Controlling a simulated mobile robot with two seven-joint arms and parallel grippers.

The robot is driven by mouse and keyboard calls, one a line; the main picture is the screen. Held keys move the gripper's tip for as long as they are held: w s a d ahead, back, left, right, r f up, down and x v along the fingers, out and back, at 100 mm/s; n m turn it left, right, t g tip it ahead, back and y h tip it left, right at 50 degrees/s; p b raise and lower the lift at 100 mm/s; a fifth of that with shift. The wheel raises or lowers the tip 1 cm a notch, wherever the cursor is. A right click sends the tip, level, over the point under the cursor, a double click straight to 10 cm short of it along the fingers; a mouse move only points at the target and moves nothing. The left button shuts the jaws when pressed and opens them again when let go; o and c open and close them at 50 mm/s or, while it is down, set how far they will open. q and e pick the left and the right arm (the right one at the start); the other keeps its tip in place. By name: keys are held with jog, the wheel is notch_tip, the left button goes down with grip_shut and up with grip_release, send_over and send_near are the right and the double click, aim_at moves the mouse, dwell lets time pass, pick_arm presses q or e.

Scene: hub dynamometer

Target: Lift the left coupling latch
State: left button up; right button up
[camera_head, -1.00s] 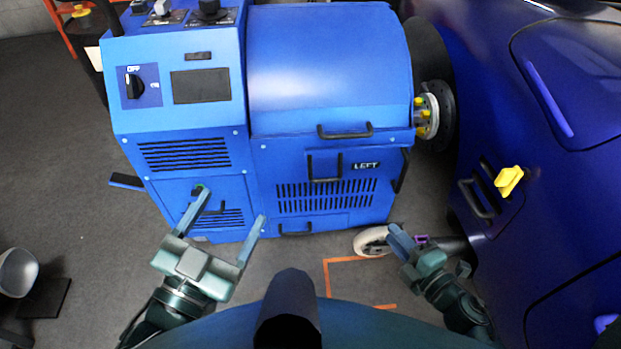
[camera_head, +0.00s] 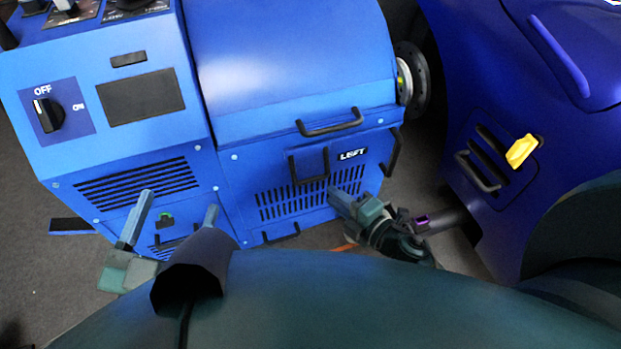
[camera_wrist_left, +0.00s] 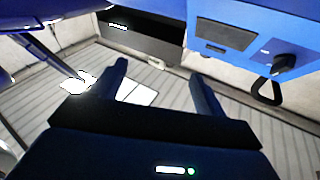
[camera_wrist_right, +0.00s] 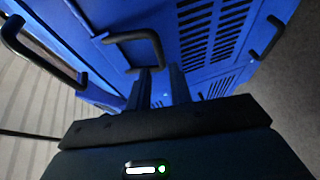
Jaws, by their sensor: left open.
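The blue machine's right cabinet carries the LEFT label (camera_head: 352,155). Beside the label is a small blue flap with a black U-shaped bar (camera_head: 294,168), which I take for the left coupling latch. It also shows in the right wrist view (camera_wrist_right: 130,37). My right gripper (camera_head: 338,190) is at the vents just below and right of the bar. In the right wrist view its fingertips are close together near one end of the bar; contact is unclear. My left gripper (camera_head: 178,208) is open and empty in front of the left cabinet, partly hidden by my own body.
Black handles sit above the latch (camera_head: 332,126), on the cabinet's right edge (camera_head: 393,150) and low down (camera_head: 281,234). A dark blue car body (camera_head: 480,90) with a yellow part (camera_head: 522,150) stands at right. A narrow floor gap separates it from the machine.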

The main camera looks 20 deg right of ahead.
aim_at(312, 179)
jog(key=b+x, duration=0.1)
jog(key=x, duration=0.7)
jog(key=shift+w+a+f, duration=0.1)
jog(key=shift+w+a, duration=0.1)
jog(key=shift+w, duration=0.05)
grip_shut()
